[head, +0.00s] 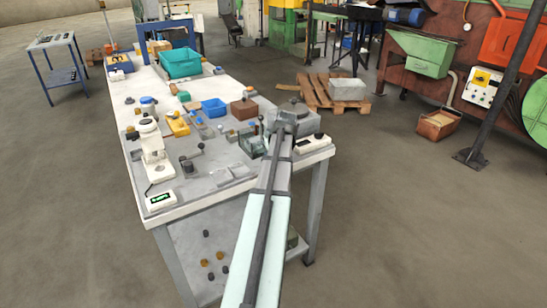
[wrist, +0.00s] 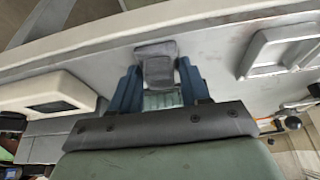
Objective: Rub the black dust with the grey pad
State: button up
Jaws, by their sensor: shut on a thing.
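My gripper (wrist: 158,85) shows in the wrist view, with two blue fingers closed on a grey pad (wrist: 156,64). The pad is a small dark grey block that sticks out past the fingertips, over the pale tabletop (wrist: 100,50). I cannot tell whether it touches the surface. In the head view my arm hides the fingers and the pad, which are near the front right corner of the bench. I cannot make out the black dust clearly in either view.
A white box with a dark display (wrist: 55,103) is left of my gripper in the wrist view; a raised pale tray (wrist: 270,52) is right. In the head view, a white microscope (head: 153,150), blue bin (head: 214,107) and teal crate (head: 181,63) crowd the bench.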

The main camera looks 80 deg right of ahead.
jog(key=shift+w+d+f, duration=0.15)
jog(key=shift+w+d, duration=0.55)
jog(key=shift+w+d+f, duration=0.1)
jog(key=shift+w+d, duration=0.55)
jog(key=shift+c, duration=0.8)
jog(key=shift+s+d, duration=0.45)
jog(key=shift+d, duration=0.05)
jog(key=shift+s+a+r, duration=0.2)
jog(key=shift+s+a, duration=1.25)
jog(key=shift+f, duration=0.15)
jog(key=shift+w+d+f, duration=0.15)
jog(key=shift+w+d, duration=1.25)
jog(key=shift+w, duration=0.05)
jog(key=shift+w, duration=0.1)
